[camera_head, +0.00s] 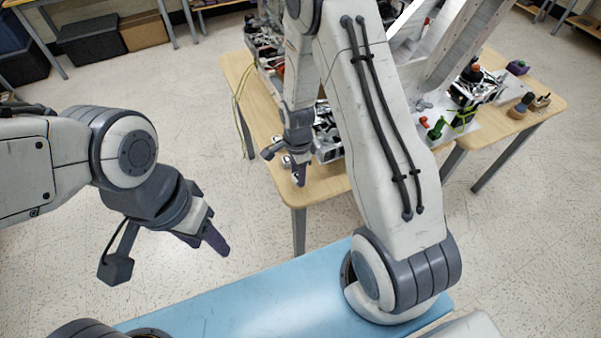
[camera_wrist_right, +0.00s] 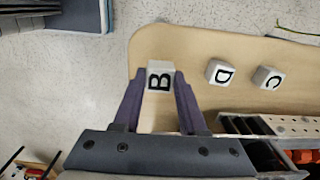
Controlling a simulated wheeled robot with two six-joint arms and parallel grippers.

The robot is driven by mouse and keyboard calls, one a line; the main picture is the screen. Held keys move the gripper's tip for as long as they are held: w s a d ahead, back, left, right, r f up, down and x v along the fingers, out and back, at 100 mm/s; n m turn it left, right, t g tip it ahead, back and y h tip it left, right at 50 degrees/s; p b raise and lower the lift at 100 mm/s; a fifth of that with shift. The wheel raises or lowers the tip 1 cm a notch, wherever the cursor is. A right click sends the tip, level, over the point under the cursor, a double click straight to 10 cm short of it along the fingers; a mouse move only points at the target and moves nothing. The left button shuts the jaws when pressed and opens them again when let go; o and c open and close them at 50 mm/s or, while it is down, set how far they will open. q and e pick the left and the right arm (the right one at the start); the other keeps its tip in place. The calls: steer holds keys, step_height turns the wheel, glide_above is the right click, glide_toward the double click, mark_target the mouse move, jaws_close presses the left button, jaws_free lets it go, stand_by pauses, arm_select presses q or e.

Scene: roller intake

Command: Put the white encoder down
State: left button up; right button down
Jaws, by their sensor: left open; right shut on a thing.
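The white encoder (camera_wrist_right: 160,76) is a small white cube with a black letter B, held between the fingertips of my right gripper (camera_wrist_right: 160,88). In the head view my right gripper (camera_head: 299,172) is at the near left corner of the wooden table (camera_head: 325,182), and its fingers largely hide the cube. The wrist view shows the cube over the tabletop close to its edge; I cannot tell whether it touches the wood. My left gripper (camera_head: 214,235) is open and empty over the floor, left of the table.
Two similar white cubes, marked D (camera_wrist_right: 221,72) and C (camera_wrist_right: 266,78), sit on the tabletop to the right of the held one. A metal frame structure (camera_wrist_right: 265,125) stands close to the right gripper.

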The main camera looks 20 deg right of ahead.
steer(key=shift+f, duration=1.95)
steer(key=shift+f, duration=0.2)
steer(key=shift+c, duration=2.3)
jaws_free()
steer(key=shift+r, duration=0.1)
